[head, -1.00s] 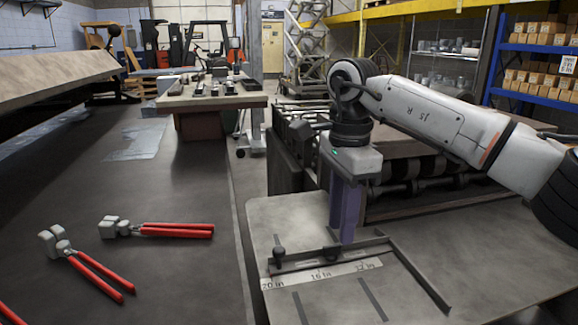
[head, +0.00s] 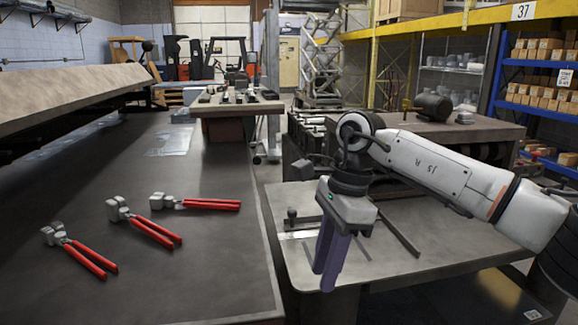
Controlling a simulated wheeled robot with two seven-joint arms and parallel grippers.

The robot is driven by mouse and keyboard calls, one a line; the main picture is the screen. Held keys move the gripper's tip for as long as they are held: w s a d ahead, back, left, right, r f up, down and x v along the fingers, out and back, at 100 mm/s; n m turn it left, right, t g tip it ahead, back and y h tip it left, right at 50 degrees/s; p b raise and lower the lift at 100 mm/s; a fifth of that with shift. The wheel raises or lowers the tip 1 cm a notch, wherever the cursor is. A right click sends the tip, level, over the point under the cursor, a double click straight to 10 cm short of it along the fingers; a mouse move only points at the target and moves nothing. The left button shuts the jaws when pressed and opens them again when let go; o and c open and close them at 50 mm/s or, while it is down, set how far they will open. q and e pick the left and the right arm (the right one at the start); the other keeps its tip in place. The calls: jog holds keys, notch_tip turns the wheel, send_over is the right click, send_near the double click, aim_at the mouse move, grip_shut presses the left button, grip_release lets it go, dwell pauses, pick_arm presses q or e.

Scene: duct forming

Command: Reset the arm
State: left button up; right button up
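My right arm comes in from the right edge, and its gripper (head: 327,280) points down over the near part of the small metal table (head: 425,215). Its two purple fingers show a narrow gap towards the tips, with nothing visible between them. The fingers seem clear of the table's fence, though the height above the top is hard to judge. My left arm and gripper are not in view.
Three red-handled pliers (head: 80,252), (head: 143,222), (head: 195,203) lie on the dark bench (head: 190,275) at left. A black knob (head: 292,214) and a metal fence (head: 393,236) stand on the small table. A machine with a motor (head: 433,106) stands behind.

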jog(key=s+a+f+m+g+y, duration=0.1)
jog(key=s+a+m+y, duration=0.45)
jog(key=a+y, duration=0.4)
jog(key=s+a+f+m+g+y, duration=0.1)
jog(key=s+a+m+y, duration=0.45)
jog(key=a, duration=0.65)
jog(key=w+d+f+m+t+h, duration=0.3)
jog(key=d+f+m+t, duration=0.6)
jog(key=m, duration=0.7)
jog(key=w+d+f+m+t+h, duration=0.2)
jog(key=d+f+m+t+h, duration=0.35)
jog(key=m+t, duration=0.7)
jog(key=s+d+f+m+g+h, duration=0.3)
jog(key=s+d+f+m+g, duration=0.2)
jog(key=s+f, duration=0.5)
jog(key=s+d+f+m+g+h, duration=0.3)
jog(key=s+d+f+m+g, duration=0.2)
jog(key=s+d+f+m, duration=0.5)
notch_tip(320, 180, down, 2)
jog(key=shift+s+d+f, duration=0.25)
jog(key=shift+d, duration=0.95)
